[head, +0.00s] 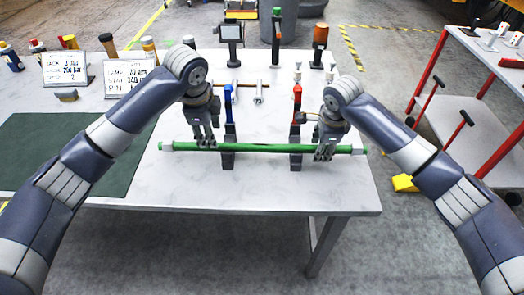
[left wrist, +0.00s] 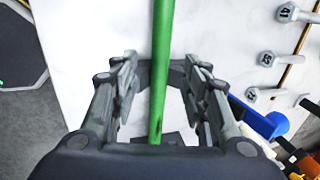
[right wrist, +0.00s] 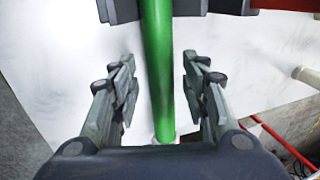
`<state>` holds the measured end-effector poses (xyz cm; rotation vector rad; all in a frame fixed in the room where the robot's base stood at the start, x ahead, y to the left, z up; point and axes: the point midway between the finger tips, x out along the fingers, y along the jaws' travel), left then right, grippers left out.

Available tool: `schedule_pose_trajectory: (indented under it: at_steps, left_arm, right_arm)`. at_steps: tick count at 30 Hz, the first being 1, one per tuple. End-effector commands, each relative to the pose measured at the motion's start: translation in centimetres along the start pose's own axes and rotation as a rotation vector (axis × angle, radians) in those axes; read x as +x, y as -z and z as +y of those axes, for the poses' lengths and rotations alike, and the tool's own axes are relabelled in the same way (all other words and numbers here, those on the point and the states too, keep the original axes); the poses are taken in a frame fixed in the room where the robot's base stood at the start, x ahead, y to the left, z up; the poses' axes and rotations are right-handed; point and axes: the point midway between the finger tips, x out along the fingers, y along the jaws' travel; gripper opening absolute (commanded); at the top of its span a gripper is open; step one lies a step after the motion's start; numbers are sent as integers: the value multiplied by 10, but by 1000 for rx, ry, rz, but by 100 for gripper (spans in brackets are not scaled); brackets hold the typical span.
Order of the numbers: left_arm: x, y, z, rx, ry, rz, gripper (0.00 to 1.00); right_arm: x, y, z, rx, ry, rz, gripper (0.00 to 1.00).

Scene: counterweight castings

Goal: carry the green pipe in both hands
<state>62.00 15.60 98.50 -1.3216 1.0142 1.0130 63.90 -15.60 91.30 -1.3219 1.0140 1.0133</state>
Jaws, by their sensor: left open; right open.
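My left gripper (head: 205,146) is at the pipe's left part, just outside the left support. In the left wrist view the pipe (left wrist: 160,60) runs between its open fingers (left wrist: 158,95). My right gripper (head: 323,155) is at the right part, outside the right support (head: 296,162). In the right wrist view the pipe (right wrist: 158,70) passes between its open fingers (right wrist: 158,95), with clear gaps on both sides.
Blue (head: 228,103) and red (head: 297,103) upright parts stand by the supports. Behind are a small screen (head: 231,32), a green-topped post (head: 276,38) and an orange lamp (head: 320,37). A dark green mat (head: 60,150) lies left. A red-framed cart (head: 440,80) stands right.

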Motion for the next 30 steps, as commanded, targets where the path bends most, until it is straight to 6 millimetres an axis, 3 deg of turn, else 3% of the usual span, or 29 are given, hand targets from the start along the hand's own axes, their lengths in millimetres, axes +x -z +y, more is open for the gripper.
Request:
schedule_pose_trajectory:
  at_steps: [6,13,24,30]
  left_arm:
    - [-36,0,-1,-1,2,0,42]
    - [-46,0,0,-1,0,-1,42]
    - [-46,0,0,-1,0,-1,42]
    - [-46,0,0,-1,0,-1,42]
  right_arm:
    - [0,0,0,0,0,0,42]
    - [-8,0,0,-1,1,-1,42]
    - [-82,0,-1,0,3,-2,42]
    - [-111,0,-1,-1,2,-1,42]
